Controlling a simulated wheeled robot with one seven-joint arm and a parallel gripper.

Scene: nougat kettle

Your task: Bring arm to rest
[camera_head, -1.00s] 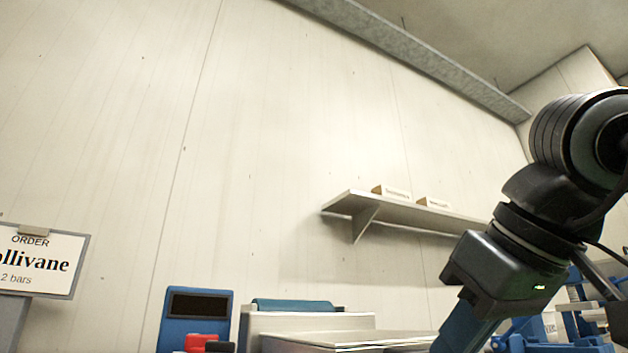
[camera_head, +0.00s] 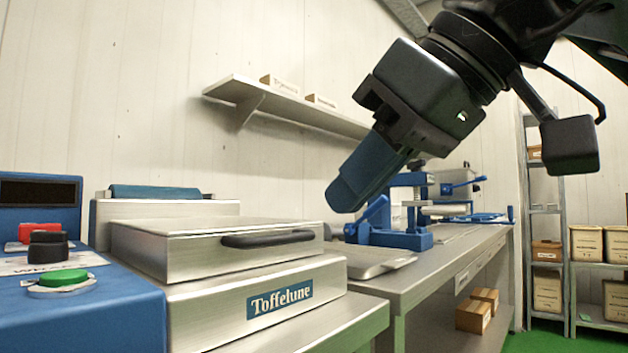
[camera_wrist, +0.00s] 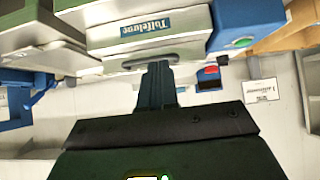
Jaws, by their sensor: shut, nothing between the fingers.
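My gripper (camera_head: 345,196) hangs in the air at the centre right of the head view, pointing down and to the left. Its blue fingers are shut together with nothing between them. It is above and behind the steel Toffelune machine (camera_head: 170,250), near the lid's black handle (camera_head: 268,239) in the picture but apart from it as far as I can see. In the wrist view the shut fingers (camera_wrist: 158,75) stand in front of the same machine (camera_wrist: 150,30), which appears upside down.
A blue control box (camera_head: 75,310) with a green button (camera_head: 63,279) is at the left. A blue clamp-like device (camera_head: 400,238) stands on the steel bench (camera_head: 440,262) behind. A wall shelf (camera_head: 290,108) and storage racks (camera_head: 545,230) with boxes lie beyond. Green floor shows at right.

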